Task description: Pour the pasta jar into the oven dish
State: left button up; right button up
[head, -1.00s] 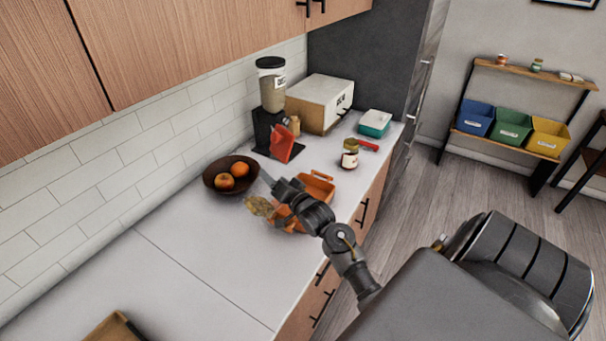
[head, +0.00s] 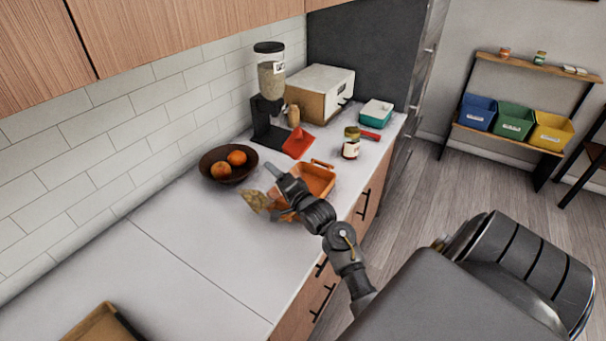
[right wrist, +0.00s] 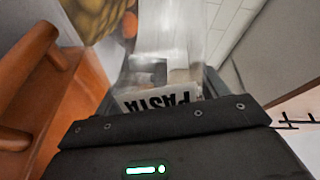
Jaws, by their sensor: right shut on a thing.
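The orange oven dish (head: 318,181) stands on the counter, partly hidden behind my right arm. My right gripper (head: 281,184) is at the dish's left side, shut on the pasta jar. In the right wrist view the clear pasta jar (right wrist: 168,42) lies between the fingers, its PASTA label upside down. A yellow-brown mass of pasta (head: 255,200) shows left of the gripper in the head view, beside the dish; I cannot tell whether it is inside the jar. The dish also shows at the left of the right wrist view (right wrist: 75,100). My left gripper is out of view.
A brown bowl of oranges (head: 207,165) stands left of the dish. The near counter is mostly clear.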

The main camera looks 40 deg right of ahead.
jog(key=shift+w+d+f+m+b, duration=0.1)
jog(key=shift+d+f+m+b, duration=0.1)
jog(key=shift+d+m, duration=0.25)
jog(key=shift+w+d+f+m+b, duration=0.1)
jog(key=shift+d+f+m, duration=0.05)
jog(key=shift+d+m, duration=0.25)
jog(key=shift+s+d+r+p, duration=0.15)
jog(key=shift+d+r+p, duration=0.1)
jog(key=shift+p, duration=0.15)
jog(key=shift+s+m+p, duration=0.1)
jog(key=shift+m+p, duration=0.25)
jog(key=shift+m, duration=0.1)
jog(key=shift+f+m+p, duration=0.2)
jog(key=shift+m+p, duration=0.2)
jog(key=shift+p, duration=0.05)
jog(key=shift+d+r+m+p, duration=0.3)
jog(key=shift+m+p, duration=0.2)
jog(key=shift+p, duration=0.5)
jog(key=shift+d+m, duration=0.1)
jog(key=shift+m, duration=0.2)
jog(key=shift+f+m+p, duration=0.1)
jog(key=shift+m+p, duration=0.2)
jog(key=shift+p, duration=0.15)
jog(key=shift+d, duration=0.1)
jog(key=shift+d, duration=0.1)
jog(key=shift+f+m+p, duration=0.2)
jog(key=shift+m+p, duration=0.2)
